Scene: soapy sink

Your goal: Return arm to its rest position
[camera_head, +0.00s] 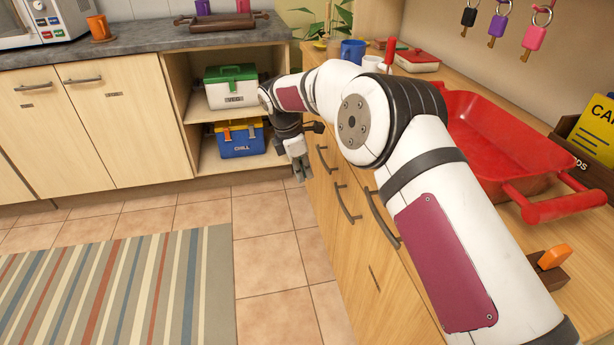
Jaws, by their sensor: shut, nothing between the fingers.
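My arm reaches from the lower right up over the front edge of the right-hand counter, then bends down at its far end. My gripper (300,170) hangs in front of the wooden drawers, above the tiled floor and to the right of the blue cooler. It points downward. Its fingers are small in this view, look close together and hold nothing that I can see.
The right-hand counter holds a red tray (512,135), a red-lidded dish (417,62) and a blue mug (353,50). Green-lidded (231,90) and blue coolers (240,138) sit on open shelves. Drawer handles (347,204) jut out near my arm.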

